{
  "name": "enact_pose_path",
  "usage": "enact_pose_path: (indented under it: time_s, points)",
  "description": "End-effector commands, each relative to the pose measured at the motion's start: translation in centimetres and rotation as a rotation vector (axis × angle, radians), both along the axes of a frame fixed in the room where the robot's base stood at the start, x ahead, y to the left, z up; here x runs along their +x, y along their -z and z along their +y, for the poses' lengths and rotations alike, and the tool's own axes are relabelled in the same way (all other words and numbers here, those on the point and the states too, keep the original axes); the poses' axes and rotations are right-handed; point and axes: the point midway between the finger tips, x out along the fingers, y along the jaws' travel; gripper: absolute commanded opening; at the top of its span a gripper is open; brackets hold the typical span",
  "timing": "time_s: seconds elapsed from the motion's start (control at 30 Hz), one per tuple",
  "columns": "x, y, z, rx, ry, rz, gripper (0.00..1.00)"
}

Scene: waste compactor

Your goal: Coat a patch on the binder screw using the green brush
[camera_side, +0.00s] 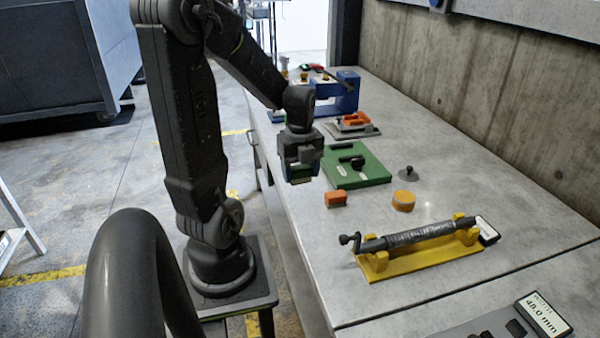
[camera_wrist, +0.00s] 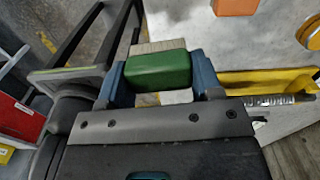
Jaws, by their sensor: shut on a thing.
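My gripper (camera_side: 300,168) is shut on the green brush (camera_wrist: 158,72), held in the air near the table's left edge. In the wrist view, the brush's green block sits between the blue fingers of my gripper (camera_wrist: 160,78), with pale bristles beyond it. In the side view, only a little green shows under the jaws. The binder screw (camera_side: 420,236) is a dark threaded rod with a small crank at its left end. It lies across a yellow stand (camera_side: 425,261) to the right of my gripper, well apart from the brush. Part of the screw shows in the wrist view (camera_wrist: 270,100).
An orange block (camera_side: 335,198) and a round orange piece (camera_side: 403,200) lie between my gripper and the stand. A green plate (camera_side: 358,168) with a black handle and a blue frame (camera_side: 338,95) stand farther back. A display reading 48.0 mm (camera_side: 543,318) is at the front right.

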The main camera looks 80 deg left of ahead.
Motion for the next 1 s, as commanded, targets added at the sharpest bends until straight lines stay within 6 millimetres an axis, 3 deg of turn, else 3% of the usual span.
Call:
enact_pose_path:
  time_s: [0.23,0.37,0.47,0.67,0.8,1.0]
  points:
    - [0.3,0.0,0.1,0.0,0.001,0.0,0.4]
    - [2.2,-0.4,0.7,0.0,0.005,0.0,0.4]
    - [5.3,-0.8,1.4,0.0,0.009,0.0,0.4]
    - [14.0,-1.1,1.5,-0.001,0.011,0.002,0.4]
    - [19.9,-0.7,0.1,-0.002,0.009,0.004,0.4]
    - [25.8,0.2,-2.6,-0.001,0.006,0.003,0.4]
